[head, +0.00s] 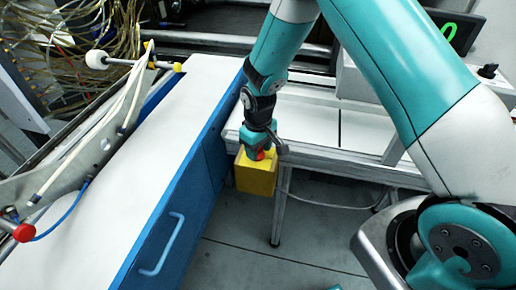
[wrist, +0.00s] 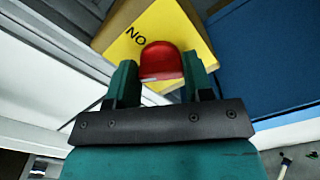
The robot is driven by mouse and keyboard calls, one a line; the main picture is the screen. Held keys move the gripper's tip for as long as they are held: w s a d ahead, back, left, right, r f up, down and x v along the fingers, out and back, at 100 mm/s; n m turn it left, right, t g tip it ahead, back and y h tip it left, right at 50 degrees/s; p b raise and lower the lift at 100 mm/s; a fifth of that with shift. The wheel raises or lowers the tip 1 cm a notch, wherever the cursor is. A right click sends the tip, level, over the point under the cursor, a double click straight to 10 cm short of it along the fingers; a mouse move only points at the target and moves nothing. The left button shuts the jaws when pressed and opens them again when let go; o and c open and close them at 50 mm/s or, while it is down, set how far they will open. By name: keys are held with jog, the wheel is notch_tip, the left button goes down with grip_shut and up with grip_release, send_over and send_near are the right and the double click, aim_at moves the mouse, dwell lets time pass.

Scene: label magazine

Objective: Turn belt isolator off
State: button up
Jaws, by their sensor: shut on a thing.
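The belt isolator is a yellow box (head: 256,175) mounted at the end of the white bench, beside the blue cabinet. A red knob (wrist: 161,62) sits on its yellow face, which carries the letters "NO" in the wrist view. My gripper (head: 262,152) reaches down to the top of the box. In the wrist view my gripper (wrist: 161,80) has one finger on each side of the red knob and is shut on it. The rest of the lettering and the lower part of the knob are hidden.
A blue cabinet (head: 207,160) with a white top (head: 140,160) and a handle (head: 163,243) stands close at the left. The white bench (head: 315,122) lies behind and right of the box. A grey cable (head: 335,203) hangs below it. Open floor lies in front.

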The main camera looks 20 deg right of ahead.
jog(key=n, duration=0.5)
jog(key=shift+w+n, duration=0.15)
jog(key=shift+n, duration=0.25)
dwell(0.4)
jog(key=o, duration=0.9)
notch_tip(320, 180, up, 18)
jog(key=shift+f+b, duration=0.25)
jog(key=shift+b, duration=0.4)
jog(key=s+a+r+m+y, duration=0.1)
jog(key=s+r, duration=0.2)
jog(key=s, duration=0.5)
jog(key=s+a+r+m+y, duration=0.1)
jog(key=s+a+r, duration=0.1)
jog(key=s, duration=0.7)
jog(key=s+a+r+m+y, duration=0.1)
jog(key=s+r, duration=0.3)
jog(key=s, duration=0.4)
jog(key=shift+s+a+r+m+y, duration=0.2)
jog(key=shift+a+r+m+y, duration=0.1)
jog(key=shift+a+y, duration=0.3)
